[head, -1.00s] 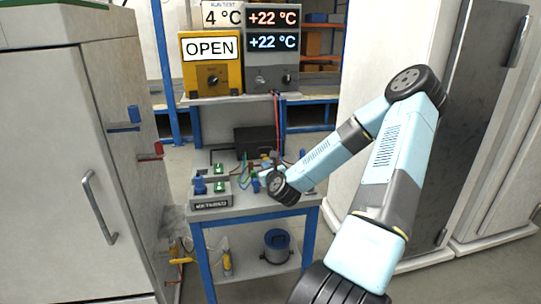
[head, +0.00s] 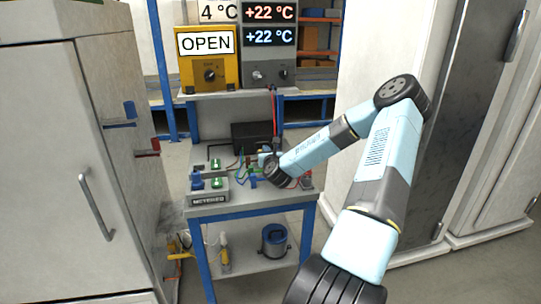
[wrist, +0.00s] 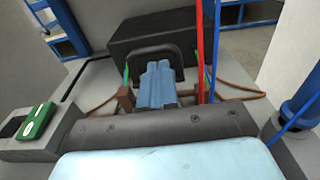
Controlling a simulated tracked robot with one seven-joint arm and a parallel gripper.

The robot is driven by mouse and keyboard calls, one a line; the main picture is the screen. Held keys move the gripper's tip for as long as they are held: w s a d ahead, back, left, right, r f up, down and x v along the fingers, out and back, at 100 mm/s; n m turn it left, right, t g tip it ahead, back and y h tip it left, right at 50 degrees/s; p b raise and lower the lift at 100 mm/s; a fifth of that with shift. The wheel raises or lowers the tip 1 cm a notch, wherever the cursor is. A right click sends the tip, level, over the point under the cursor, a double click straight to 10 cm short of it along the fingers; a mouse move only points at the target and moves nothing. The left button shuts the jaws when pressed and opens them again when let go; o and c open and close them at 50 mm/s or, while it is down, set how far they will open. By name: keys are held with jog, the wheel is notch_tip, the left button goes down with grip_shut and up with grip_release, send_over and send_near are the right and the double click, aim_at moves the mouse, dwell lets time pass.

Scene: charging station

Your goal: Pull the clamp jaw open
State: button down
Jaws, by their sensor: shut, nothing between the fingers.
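My gripper (wrist: 157,85) has two blue fingers that lie together, shut and empty, in the middle of the wrist view. A dark arched handle (wrist: 138,52) rises around and behind the fingertips. Brown blocks (wrist: 125,101) sit on either side of the fingers, with a green wire and a red wire close by. I cannot tell which of these parts is the clamp jaw, or whether the fingers touch the handle. In the head view my gripper (head: 264,158) is over the back right of the workbench (head: 250,202), and my wrist hides part of the fixture there.
A black box (wrist: 188,28) stands behind the fingers. A red cable (wrist: 215,50) and a blue cable hang at right. Blue-and-green switch units (head: 213,182) are at the bench's left. A yellow OPEN unit (head: 208,60) sits on the shelf; a grey cabinet (head: 50,180) stands left.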

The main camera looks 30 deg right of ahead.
jog(key=shift+w+d, duration=0.1)
jog(key=shift+w, duration=0.35)
jog(key=shift+d+r, duration=0.1)
jog(key=shift+d, duration=0.05)
jog(key=shift+w, duration=0.1)
